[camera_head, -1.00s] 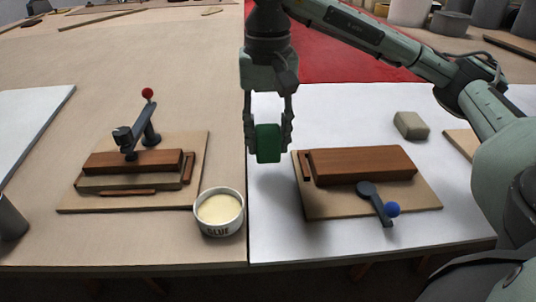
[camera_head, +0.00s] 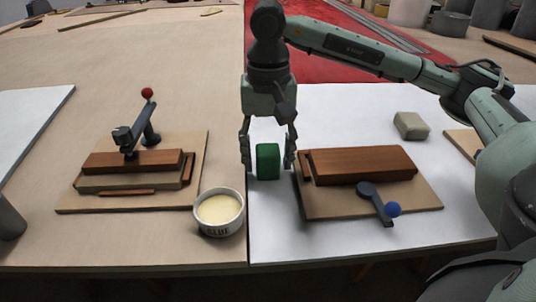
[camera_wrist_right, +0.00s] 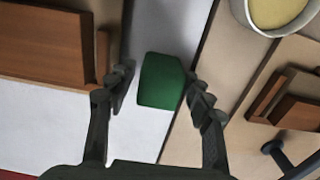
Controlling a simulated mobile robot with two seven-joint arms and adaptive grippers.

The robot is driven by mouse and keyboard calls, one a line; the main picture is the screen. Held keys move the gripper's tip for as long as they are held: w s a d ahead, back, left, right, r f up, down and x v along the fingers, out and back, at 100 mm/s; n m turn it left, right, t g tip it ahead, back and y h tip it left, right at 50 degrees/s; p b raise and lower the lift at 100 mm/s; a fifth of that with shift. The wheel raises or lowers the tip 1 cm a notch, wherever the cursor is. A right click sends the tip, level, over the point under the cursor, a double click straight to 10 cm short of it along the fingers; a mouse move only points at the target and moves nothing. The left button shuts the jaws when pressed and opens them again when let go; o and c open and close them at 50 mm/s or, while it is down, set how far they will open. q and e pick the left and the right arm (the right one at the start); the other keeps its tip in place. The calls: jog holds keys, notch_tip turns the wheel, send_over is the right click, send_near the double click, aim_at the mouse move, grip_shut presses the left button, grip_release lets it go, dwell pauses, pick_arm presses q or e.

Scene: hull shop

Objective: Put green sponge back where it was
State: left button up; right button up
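The green sponge (camera_head: 268,162) stands upright on the white sheet, near its left edge, between the two clamp boards. My right gripper (camera_head: 268,158) is open around it, with one finger on each side. In the head view there is a gap between each finger and the sponge. The right wrist view shows the sponge (camera_wrist_right: 161,81) between the spread fingertips (camera_wrist_right: 160,84), closer to the right one. My left gripper is not in view.
A glue tub (camera_head: 219,211) stands to the sponge's front left. A board with a brown block and blue-knobbed clamp (camera_head: 376,201) lies close right; a red-knobbed clamp (camera_head: 143,130) stands left. A grey-beige block (camera_head: 411,125) lies back right. White surface in front is clear.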

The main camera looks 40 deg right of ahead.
aim_at(268, 148)
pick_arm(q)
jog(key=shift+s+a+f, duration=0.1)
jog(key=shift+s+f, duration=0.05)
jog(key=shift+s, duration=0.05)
pick_arm(e)
jog(key=shift+r, duration=0.1)
jog(key=shift+r+p, duration=0.15)
jog(key=shift+p, duration=0.15)
notch_tip(268, 148, up, 7)
jog(key=shift+w+r+p, duration=0.1)
jog(key=shift+p, duration=0.2)
notch_tip(268, 148, up, 4)
jog(key=shift+f+p, duration=0.1)
jog(key=shift+p, duration=0.55)
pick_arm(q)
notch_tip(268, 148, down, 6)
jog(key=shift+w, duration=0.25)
pick_arm(e)
jog(key=shift+r, duration=0.4)
